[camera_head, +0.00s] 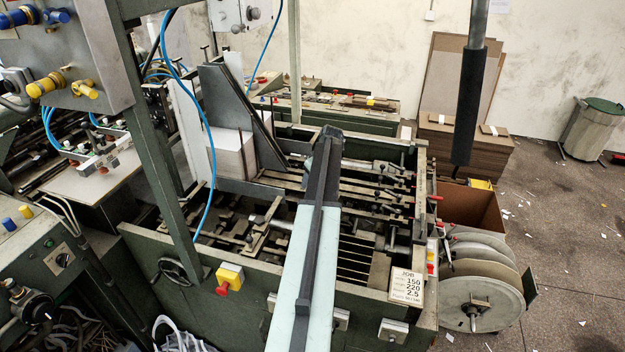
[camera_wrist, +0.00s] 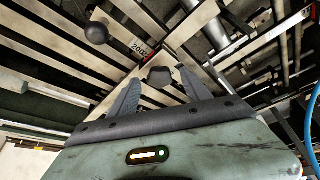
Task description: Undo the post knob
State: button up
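In the wrist view, my gripper (camera_wrist: 158,82) is open, with its two grey fingers spread apart. A small dark angular knob (camera_wrist: 158,75) shows between the fingertips, with gaps on both sides, over the pale slats. I cannot tell how deep it sits between the fingers. A round dark ball knob (camera_wrist: 96,32) stands up and left, beside a small label reading like 200. In the head view, my arm reaches over the feeder (camera_head: 375,225), and its dark end hides the knob and fingers.
A stack of white board (camera_head: 232,155) stands against an upright guide left of my arm's end. A job card (camera_head: 408,284) reads 150, 220, 2.5. A yellow and red button box (camera_head: 229,277) is on the front wall. A blue hose (camera_head: 211,150) hangs nearby.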

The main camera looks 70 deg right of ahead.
jog(key=p+v, duration=0.7)
jog(key=v, duration=0.1)
jog(key=shift+f, duration=0.1)
dwell(0.5)
